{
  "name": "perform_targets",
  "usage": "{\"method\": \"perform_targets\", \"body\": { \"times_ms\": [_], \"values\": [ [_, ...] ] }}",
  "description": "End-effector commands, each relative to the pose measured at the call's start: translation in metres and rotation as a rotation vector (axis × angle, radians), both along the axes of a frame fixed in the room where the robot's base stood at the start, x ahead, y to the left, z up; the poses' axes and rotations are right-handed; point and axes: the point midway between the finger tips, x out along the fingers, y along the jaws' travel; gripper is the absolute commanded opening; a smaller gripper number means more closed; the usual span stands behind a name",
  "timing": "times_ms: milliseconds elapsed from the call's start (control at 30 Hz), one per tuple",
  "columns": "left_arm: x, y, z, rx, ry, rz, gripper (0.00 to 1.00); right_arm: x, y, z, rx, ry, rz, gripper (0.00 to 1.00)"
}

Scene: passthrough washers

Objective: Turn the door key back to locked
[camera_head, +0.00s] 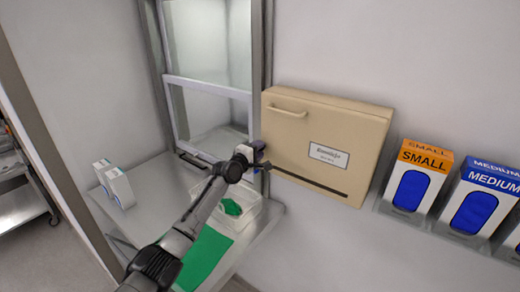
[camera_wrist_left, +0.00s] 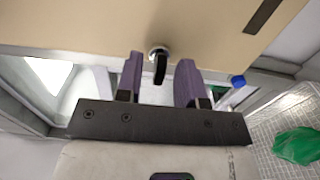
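The beige wall cabinet (camera_head: 300,125) hangs beside the pass-through window. Its front also fills the top of the left wrist view (camera_wrist_left: 90,20). A round silver lock (camera_wrist_left: 155,48) with a dark key (camera_wrist_left: 160,68) sits on that front. My left gripper (camera_wrist_left: 159,78) is open, with one purple finger on each side of the key and a gap showing on both sides. In the head view my left gripper (camera_head: 256,158) is at the cabinet's lower left and hides the lock and key. My right gripper is in neither view.
A pass-through window (camera_head: 205,90) stands left of the cabinet. Below are white cartons (camera_head: 118,187), a green sheet (camera_head: 205,258) and a clear tray (camera_head: 255,212) with green cloth (camera_head: 231,207). Glove boxes, SMALL (camera_head: 418,180) and MEDIUM (camera_head: 478,200), are at right.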

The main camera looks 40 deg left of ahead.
Motion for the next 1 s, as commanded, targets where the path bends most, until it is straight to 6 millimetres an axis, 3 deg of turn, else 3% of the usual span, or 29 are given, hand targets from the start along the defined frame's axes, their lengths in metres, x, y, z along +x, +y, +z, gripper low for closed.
{"method": "perform_targets", "body": {
  "times_ms": [233, 667, 1000],
  "values": [
    [0.011, 0.001, 0.0, -0.001, 0.0, 0.003, 0.35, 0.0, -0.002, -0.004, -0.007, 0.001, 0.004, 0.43],
    [0.014, 0.001, 0.0, 0.001, 0.0, 0.003, 0.34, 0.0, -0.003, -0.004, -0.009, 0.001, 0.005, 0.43],
    [0.013, 0.001, 0.0, 0.001, 0.001, 0.003, 0.02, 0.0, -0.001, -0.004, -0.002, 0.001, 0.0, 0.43]
  ]
}}
